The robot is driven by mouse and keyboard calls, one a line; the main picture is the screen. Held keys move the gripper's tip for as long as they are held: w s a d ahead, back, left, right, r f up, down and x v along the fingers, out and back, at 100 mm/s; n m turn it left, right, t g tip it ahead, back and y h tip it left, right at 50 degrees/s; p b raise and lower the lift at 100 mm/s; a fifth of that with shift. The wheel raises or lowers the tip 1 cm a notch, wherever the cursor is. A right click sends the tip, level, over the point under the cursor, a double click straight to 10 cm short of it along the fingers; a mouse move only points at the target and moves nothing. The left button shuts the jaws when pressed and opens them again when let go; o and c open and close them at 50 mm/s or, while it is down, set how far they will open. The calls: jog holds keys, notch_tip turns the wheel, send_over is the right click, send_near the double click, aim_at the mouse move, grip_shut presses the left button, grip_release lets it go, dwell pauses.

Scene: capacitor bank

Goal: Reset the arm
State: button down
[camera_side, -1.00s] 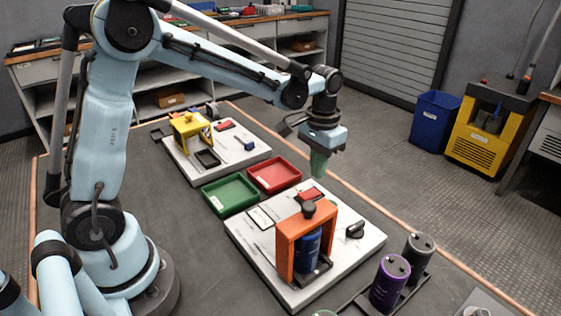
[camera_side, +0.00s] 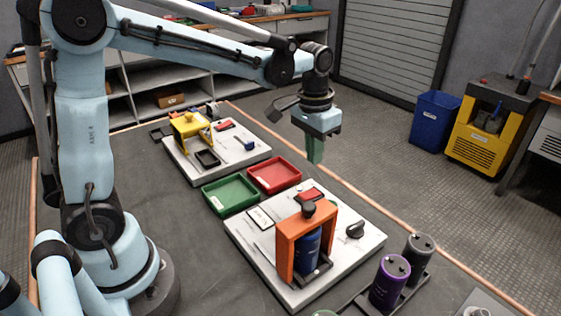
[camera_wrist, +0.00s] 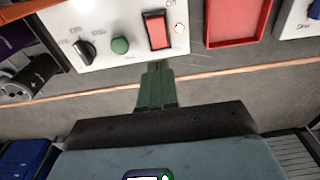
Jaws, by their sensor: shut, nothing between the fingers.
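My gripper (camera_side: 315,160) is in the air above the far edge of the bench, behind the near white panel and right of the red tray in the side view. Its green fingers point down, are closed together and hold nothing. In the wrist view my gripper (camera_wrist: 157,68) shows as green fingers over the bench edge, just short of the white panel. My arm stretches across the upper part of the side view.
The near white panel (camera_side: 248,236) carries an orange frame (camera_side: 287,246) around a blue cylinder (camera_side: 307,252). A red tray (camera_side: 274,188) and green tray (camera_side: 231,209) lie beyond it. A yellow frame (camera_side: 188,124) is farther back. Purple (camera_side: 389,284) and grey (camera_side: 419,257) cylinders stand front right.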

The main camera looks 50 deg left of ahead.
jog(key=s+r+t, duration=0.1)
jog(key=s+t, duration=0.5)
jog(key=s, duration=0.6)
jog(key=shift+a+r, duration=0.2)
jog(key=shift+a, duration=0.15)
